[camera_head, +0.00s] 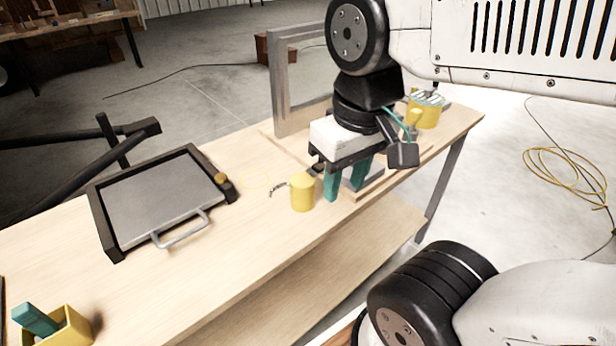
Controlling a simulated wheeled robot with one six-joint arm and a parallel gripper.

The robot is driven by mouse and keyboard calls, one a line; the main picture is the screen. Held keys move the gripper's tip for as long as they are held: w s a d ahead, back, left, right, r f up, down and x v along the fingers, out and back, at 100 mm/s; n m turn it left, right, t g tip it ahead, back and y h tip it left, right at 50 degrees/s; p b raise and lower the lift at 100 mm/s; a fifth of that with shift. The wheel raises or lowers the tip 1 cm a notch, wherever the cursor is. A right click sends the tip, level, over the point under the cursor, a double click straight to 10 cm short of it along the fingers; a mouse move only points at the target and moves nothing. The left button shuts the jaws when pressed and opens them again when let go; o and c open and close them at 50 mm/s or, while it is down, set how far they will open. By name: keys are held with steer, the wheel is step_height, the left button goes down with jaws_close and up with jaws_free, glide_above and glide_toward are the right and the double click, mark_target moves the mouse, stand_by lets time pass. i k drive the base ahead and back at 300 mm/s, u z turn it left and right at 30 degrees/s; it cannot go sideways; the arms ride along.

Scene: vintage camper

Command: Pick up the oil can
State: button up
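A yellow cylinder with a thin grey spout-like piece at its left, which looks like the oil can (302,193), stands upright near the front edge of the wooden workbench (255,225). My gripper (346,186) hangs just right of it, low over the bench, with its teal fingers pointing down. The fingers are apart, and no object shows between them. The left finger is close to the can's right side; I cannot tell whether they touch.
A dark-framed tray with a grey plate and handle (160,198) lies left on the bench. A yellow box with a teal block (70,332) is at the lower left. A grey upright frame (284,90) stands behind, and a yellow container (426,112) at the far right end.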

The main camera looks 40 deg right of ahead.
mark_target(302, 186)
steer(key=u, duration=2.15)
steer(key=k, duration=1.5)
steer(key=z, duration=1.8)
steer(key=i, duration=0.5)
steer(key=z, duration=0.1)
